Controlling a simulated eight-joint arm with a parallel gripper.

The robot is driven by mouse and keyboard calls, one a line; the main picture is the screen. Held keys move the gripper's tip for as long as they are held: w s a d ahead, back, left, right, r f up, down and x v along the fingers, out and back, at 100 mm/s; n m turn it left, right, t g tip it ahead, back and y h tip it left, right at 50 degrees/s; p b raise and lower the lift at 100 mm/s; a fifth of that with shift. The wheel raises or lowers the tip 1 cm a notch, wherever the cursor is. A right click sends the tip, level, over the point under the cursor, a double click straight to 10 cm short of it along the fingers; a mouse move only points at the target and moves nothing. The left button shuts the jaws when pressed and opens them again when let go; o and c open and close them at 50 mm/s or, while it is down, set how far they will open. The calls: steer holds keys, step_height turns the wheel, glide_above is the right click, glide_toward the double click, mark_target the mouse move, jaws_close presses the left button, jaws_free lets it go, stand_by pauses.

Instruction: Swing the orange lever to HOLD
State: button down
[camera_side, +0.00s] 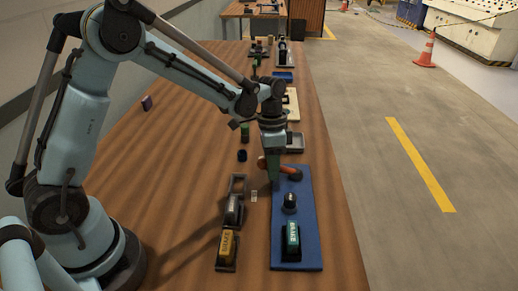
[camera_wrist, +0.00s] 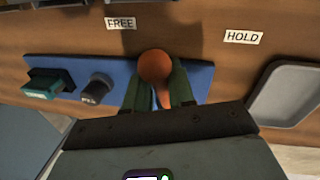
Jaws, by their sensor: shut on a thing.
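The orange lever (camera_wrist: 154,66) has a round knob and a short arm and is mounted on a blue board (camera_wrist: 205,80). My gripper (camera_wrist: 158,78) is shut on it, with a green finger on each side of the knob. White labels FREE (camera_wrist: 120,23) and HOLD (camera_wrist: 243,37) lie on the table along the board's edge. In the wrist view the knob is between the two labels, nearer FREE. In the side view my gripper (camera_side: 273,178) reaches down to the lever (camera_side: 291,170) at the far end of the blue board (camera_side: 309,240); my fingers partly hide the lever.
The board also carries a dark round knob (camera_side: 290,202) and a green block switch (camera_side: 291,241). A yellow switch (camera_side: 228,245) stands left of it. A grey tray (camera_wrist: 290,92) lies just past the board's end.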

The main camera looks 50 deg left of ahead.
steer(key=a+m, duration=0.1)
steer(key=w+a+m, duration=0.1)
steer(key=m, duration=0.1)
steer(key=shift+w+m+g, duration=0.1)
steer(key=shift+m+g, duration=0.2)
steer(key=shift+g, duration=0.1)
steer(key=shift+w+a+m+y, duration=0.25)
steer(key=shift+w+m, duration=0.35)
steer(key=shift+m, duration=0.6)
steer(key=shift+w+a+m+y, duration=0.15)
steer(key=shift+w+m+y, duration=0.35)
steer(key=shift+m, duration=0.7)
steer(key=shift+w, duration=0.2)
steer(key=c, duration=1.1)
jaws_free()
steer(key=shift+o, duration=0.2)
steer(key=shift+d, duration=0.1)
steer(key=shift+r, duration=0.25)
step_height(320, 180, up, 11)
steer(key=w, duration=0.2)
steer(key=shift+a+r, duration=0.2)
